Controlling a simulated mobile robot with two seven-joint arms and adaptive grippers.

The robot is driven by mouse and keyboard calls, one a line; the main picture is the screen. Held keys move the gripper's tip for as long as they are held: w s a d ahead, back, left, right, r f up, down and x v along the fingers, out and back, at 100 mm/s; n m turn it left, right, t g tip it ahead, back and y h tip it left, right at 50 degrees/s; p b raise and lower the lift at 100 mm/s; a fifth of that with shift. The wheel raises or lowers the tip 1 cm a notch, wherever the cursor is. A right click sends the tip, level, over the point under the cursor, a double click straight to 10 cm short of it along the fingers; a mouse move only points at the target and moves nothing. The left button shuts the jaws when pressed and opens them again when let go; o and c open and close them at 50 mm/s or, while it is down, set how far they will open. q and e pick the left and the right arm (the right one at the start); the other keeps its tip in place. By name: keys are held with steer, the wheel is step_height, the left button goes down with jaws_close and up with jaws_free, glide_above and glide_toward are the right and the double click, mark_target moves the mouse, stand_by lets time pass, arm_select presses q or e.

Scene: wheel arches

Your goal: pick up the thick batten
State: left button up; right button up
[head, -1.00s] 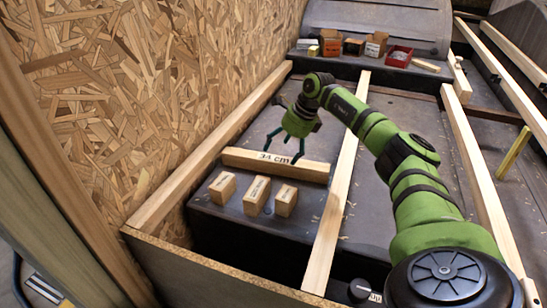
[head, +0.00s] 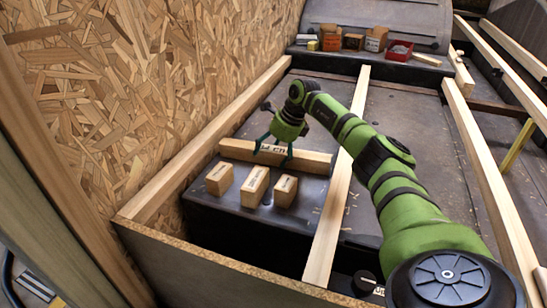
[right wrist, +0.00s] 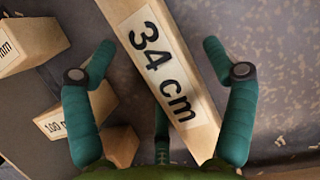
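The thick batten (head: 312,160) is a pale wooden bar lying across the dark panel, behind three small blocks. In the right wrist view the batten (right wrist: 145,20) runs diagonally and carries a "34 cm" label. My right gripper (head: 273,157) is over the middle of the batten, pointing down. In the right wrist view its teal fingers (right wrist: 160,58) are spread wide, with the batten between them and a gap on both sides. I cannot tell how far down the fingers reach. My left gripper is not in view.
Three labelled wooden blocks (head: 255,187) stand in front of the batten, close to the gripper. A chipboard wall (head: 160,90) rises at left. A long wooden rail (head: 328,225) runs to the right of the blocks. Boxes and a red tray (head: 399,51) sit at the back.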

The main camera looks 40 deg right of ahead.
steer(key=c, duration=1.5)
steer(key=shift+o, duration=0.2)
steer(key=shift+r, duration=0.15)
